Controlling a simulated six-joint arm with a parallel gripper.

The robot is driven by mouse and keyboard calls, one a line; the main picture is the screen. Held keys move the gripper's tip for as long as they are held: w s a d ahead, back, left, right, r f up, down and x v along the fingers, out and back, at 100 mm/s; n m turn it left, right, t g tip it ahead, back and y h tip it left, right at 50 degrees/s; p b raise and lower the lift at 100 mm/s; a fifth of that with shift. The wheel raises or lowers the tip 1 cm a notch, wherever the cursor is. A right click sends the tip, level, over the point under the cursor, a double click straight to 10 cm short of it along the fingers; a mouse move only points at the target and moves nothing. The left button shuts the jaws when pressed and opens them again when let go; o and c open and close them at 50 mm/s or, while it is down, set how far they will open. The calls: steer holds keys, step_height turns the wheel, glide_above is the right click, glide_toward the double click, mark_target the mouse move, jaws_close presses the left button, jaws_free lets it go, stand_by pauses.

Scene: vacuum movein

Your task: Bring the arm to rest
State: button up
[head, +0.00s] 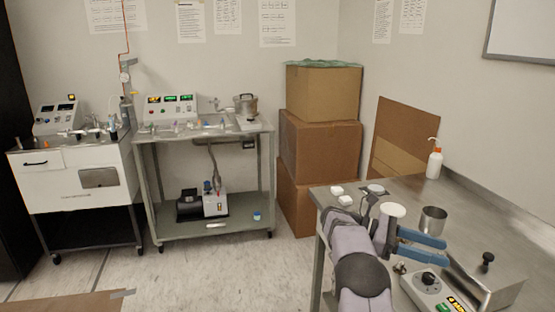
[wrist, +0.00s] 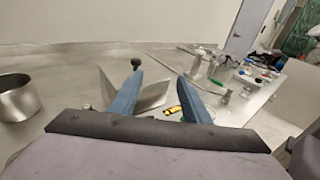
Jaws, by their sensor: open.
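My gripper (head: 443,251) is at the end of my grey arm, above the steel bench (head: 400,188) at the right of the head view. Its two blue fingers are apart and point right, with nothing between them. A metal cup (head: 433,220) stands just beyond the fingers in the head view and at the left of the wrist view (wrist: 15,98). My arm hides part of the bench.
A control box with a black knob (head: 430,282) sits near the gripper on the bench. Stacked cardboard boxes (head: 320,142) and a vacuum cart (head: 210,228) stand beyond.

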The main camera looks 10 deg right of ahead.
steer(key=a+f+n+t+y, duration=0.1)
steer(key=a+f+t, duration=0.1)
steer(key=a, duration=0.1)
steer(key=a+f+n+t+y+b, duration=0.1)
steer(key=a+f+t, duration=0.1)
steer(key=a+f, duration=0.1)
steer(key=shift+f, duration=0.2)
steer(key=s+a+f+m+t+y+p, duration=0.15)
steer(key=s+a+f+m+y, duration=0.3)
steer(key=a, duration=0.55)
steer(key=s+a+f+m+t+y, duration=0.35)
steer(key=s+a+f, duration=0.2)
steer(key=a, duration=0.35)
steer(key=s+a+f+m+t+y, duration=0.1)
steer(key=s+a+f+m+y, duration=0.3)
steer(key=a, duration=0.6)
step_height(320, 180, up, 13)
steer(key=s+p, duration=0.1)
steer(key=p, duration=1.2)
steer(key=shift+s+a+m+h, duration=0.35)
steer(key=shift+m+h, duration=0.05)
step_height(320, 180, down, 34)
steer(key=b, duration=3.4)
